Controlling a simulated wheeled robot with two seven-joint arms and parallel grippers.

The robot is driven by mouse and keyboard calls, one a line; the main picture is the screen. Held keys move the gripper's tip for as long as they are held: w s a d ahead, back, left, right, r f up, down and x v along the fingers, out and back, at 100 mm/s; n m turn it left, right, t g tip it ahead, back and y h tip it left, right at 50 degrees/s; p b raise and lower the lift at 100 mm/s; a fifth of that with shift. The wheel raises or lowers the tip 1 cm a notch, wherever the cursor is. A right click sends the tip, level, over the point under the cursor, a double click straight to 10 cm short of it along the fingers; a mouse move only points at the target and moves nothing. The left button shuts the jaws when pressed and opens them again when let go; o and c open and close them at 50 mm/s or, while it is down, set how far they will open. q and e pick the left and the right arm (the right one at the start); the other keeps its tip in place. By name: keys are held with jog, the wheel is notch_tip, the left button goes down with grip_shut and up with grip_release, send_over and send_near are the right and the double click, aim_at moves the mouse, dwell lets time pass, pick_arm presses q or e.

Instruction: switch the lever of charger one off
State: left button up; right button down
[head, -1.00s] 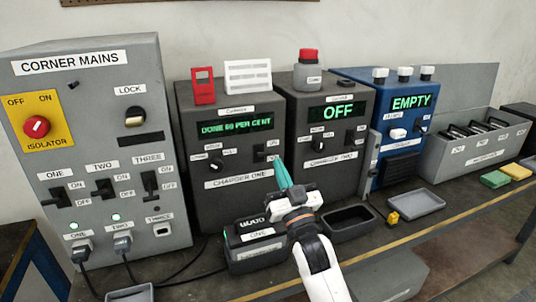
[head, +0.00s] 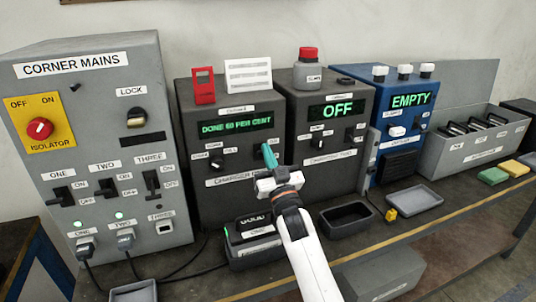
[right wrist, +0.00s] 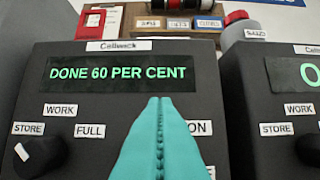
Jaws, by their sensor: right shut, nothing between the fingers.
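Charger one (head: 237,168) is a dark box with a green display (head: 236,126) reading "DONE 60 PER CENT"; the display also shows in the right wrist view (right wrist: 123,74). My right gripper (head: 268,150) has teal fingers, shut and empty, pointing up at the lever area on the right of charger one's face. In the right wrist view the closed fingertips (right wrist: 160,100) lie below the display, beside the partly covered "ON" label (right wrist: 200,128). The fingers hide the lever, so its position and any contact cannot be told. My left gripper is not in view.
Charger two (head: 325,130), showing "OFF", stands close on the right. The corner mains cabinet (head: 90,85) stands on the left. A battery pack (head: 255,245) sits below charger one. An empty dark tray (head: 346,217) and a grey tray (head: 414,198) lie to the right.

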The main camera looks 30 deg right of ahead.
jog(key=shift+t, duration=0.8)
jog(key=shift+s+a+f+b, duration=0.1)
jog(key=shift+f+b, duration=0.95)
jog(key=shift+b, duration=0.35)
jog(key=shift+s+f+b, duration=0.1)
jog(key=shift+f+b, duration=0.95)
jog(key=shift+b, duration=0.3)
jog(key=b+v, duration=0.2)
jog(key=v, duration=1)
